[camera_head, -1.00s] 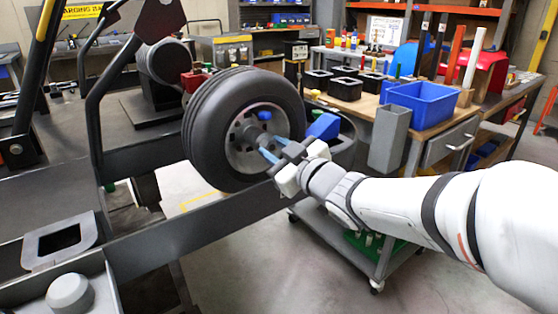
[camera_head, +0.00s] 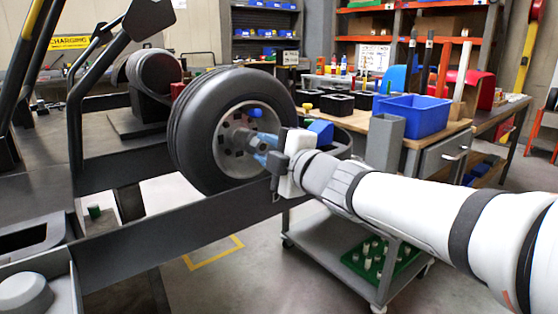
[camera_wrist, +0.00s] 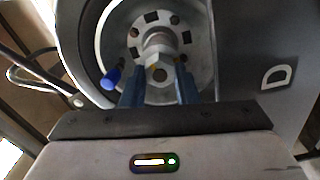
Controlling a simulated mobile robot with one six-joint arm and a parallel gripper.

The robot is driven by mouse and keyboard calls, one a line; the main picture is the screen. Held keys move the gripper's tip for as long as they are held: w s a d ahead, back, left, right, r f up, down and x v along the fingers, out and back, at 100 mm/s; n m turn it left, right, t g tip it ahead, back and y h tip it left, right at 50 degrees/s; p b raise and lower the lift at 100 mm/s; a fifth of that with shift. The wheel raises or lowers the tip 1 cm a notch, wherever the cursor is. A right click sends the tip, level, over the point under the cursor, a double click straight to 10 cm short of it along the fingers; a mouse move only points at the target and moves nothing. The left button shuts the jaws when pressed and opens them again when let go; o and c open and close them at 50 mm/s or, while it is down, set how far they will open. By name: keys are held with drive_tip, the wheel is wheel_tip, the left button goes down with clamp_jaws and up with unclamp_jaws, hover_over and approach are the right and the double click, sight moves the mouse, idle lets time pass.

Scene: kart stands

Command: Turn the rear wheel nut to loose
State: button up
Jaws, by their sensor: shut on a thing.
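The rear wheel (camera_head: 186,132) is a black tyre with a grey rim, mounted on the kart at the picture's middle; it also shows in the wrist view (camera_wrist: 86,40). At its hub is the grey hexagonal wheel nut (camera_wrist: 159,73). A blue knob (camera_head: 256,112) stands out from the rim, left of the nut in the wrist view (camera_wrist: 112,77). My gripper (camera_wrist: 159,82) has its two blue fingers on either side of the nut, shut on it. In the head view my gripper (camera_head: 258,148) reaches the hub from the right and partly hides the nut.
The workbench (camera_head: 425,137) with a blue bin (camera_head: 412,115) stands behind my arm. A trolley (camera_head: 325,260) is below it. The dark kart rail (camera_head: 150,248) runs below the wheel.

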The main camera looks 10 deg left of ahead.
drive_tip(key=n+b, duration=0.2)
drive_tip(key=n, duration=0.2)
drive_tip(key=shift+f+n, duration=0.15)
drive_tip(key=shift+n, duration=0.15)
drive_tip(key=n, duration=0.4)
drive_tip(key=shift+b, duration=0.35)
drive_tip(key=n, duration=0.5)
drive_tip(key=shift+n, duration=2.3)
drive_tip(key=o, duration=1)
drive_tip(key=shift+d, duration=0.1)
